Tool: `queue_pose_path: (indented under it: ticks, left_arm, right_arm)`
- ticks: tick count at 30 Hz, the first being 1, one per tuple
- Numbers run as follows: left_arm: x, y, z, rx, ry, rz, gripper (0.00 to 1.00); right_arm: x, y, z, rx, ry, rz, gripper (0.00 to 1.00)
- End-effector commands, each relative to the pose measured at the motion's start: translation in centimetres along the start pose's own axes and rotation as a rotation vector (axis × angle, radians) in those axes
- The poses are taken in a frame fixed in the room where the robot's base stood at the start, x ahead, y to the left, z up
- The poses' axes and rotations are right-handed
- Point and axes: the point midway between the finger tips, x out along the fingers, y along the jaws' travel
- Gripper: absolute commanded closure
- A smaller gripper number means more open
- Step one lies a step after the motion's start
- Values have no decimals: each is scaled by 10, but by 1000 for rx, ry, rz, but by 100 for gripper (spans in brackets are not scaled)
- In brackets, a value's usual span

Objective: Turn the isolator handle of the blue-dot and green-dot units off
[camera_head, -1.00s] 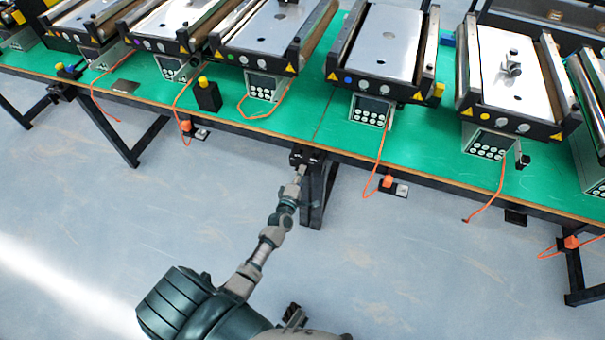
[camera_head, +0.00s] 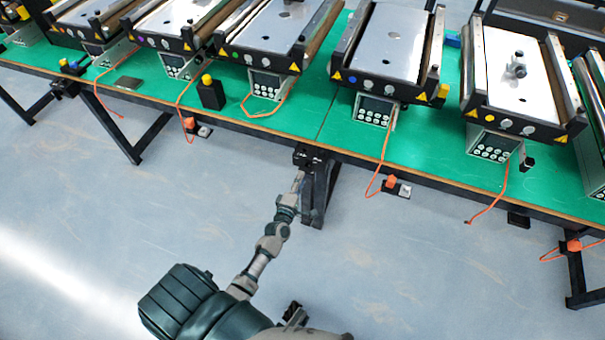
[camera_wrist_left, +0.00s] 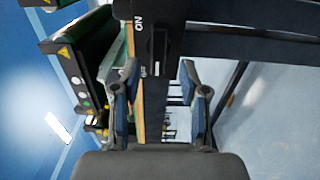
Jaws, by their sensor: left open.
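The blue-dot unit (camera_head: 379,40) stands right of centre on the green bench in the head view. The green-dot unit (camera_head: 280,25) stands to its left. My left arm reaches up to the bench edge above a black leg, where the left gripper (camera_head: 306,157) looks small and dark. In the left wrist view its two fingers (camera_wrist_left: 157,100) are spread apart with nothing clearly gripped. A black part with an ON label (camera_wrist_left: 138,23) and a second, blurred label lies just beyond the fingertips. Its handle position cannot be told. My right gripper is not clearly visible.
The bench edge (camera_head: 240,124) and a black leg (camera_head: 314,203) are close to my left gripper. A black box with a yellow top (camera_head: 211,94) stands on the bench. Orange cables hang over the edge, one near a socket (camera_head: 404,191). The floor in front is open.

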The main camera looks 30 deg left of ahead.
Motion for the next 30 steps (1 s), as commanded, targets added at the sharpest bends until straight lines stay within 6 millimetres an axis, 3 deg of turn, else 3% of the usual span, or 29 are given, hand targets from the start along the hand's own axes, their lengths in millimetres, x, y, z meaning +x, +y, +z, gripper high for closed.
queue_pose_path:
  ticks: [6, 12, 30]
  left_arm:
    - [-50, -2, -3, -1, 2, -3, 56]
    - [-76, -2, -4, -2, 2, -3, 56]
    - [-80, -2, -4, -2, 2, -1, 56]
  right_arm:
    - [0, -1, -1, 1, 2, 0, 100]
    - [0, -1, -2, 1, 2, 0, 100]
    - [0, -1, -2, 1, 3, 0, 100]
